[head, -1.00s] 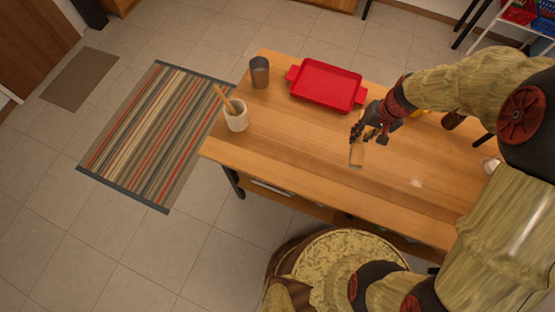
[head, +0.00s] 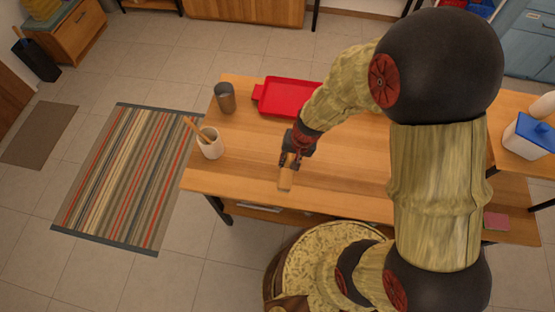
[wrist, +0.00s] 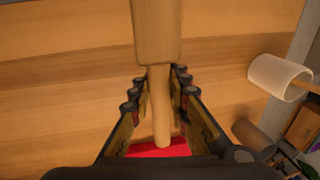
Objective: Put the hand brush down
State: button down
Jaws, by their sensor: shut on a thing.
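The hand brush (head: 286,179) is pale wood. My gripper (head: 289,160) is shut on its handle above the front half of the wooden table (head: 345,178). In the wrist view the wider brush block (wrist: 157,30) points to the top, and the thin handle (wrist: 159,105) runs down between the fingers of my gripper (wrist: 159,92). Bristles do not show. The brush is over the tabletop; whether it touches the surface I cannot tell.
A red tray (head: 285,97) lies behind my gripper. A white cup with a wooden utensil (head: 211,146) and a grey cup (head: 225,98) stand at the table's left end. A white container with a blue lid (head: 531,134) is far right. Table around the brush is bare.

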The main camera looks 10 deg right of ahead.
jog(key=b, duration=0.2)
send_over(277, 162)
jog(key=f, duration=0.7)
jog(key=shift+s+d, duration=0.2)
jog(key=shift+d, duration=0.1)
jog(key=shift+d+b+x, duration=0.15)
jog(key=shift+x, duration=0.6)
jog(key=shift+d+b+x, duration=0.1)
jog(key=shift+b+x, duration=0.05)
jog(key=shift+x, duration=0.6)
jog(key=shift+s, duration=0.1)
jog(key=shift+f+b, duration=0.4)
jog(key=shift+f, duration=0.05)
jog(key=shift+f, duration=0.25)
jog(key=c, duration=1.7)
grip_release()
jog(key=shift+r, duration=0.1)
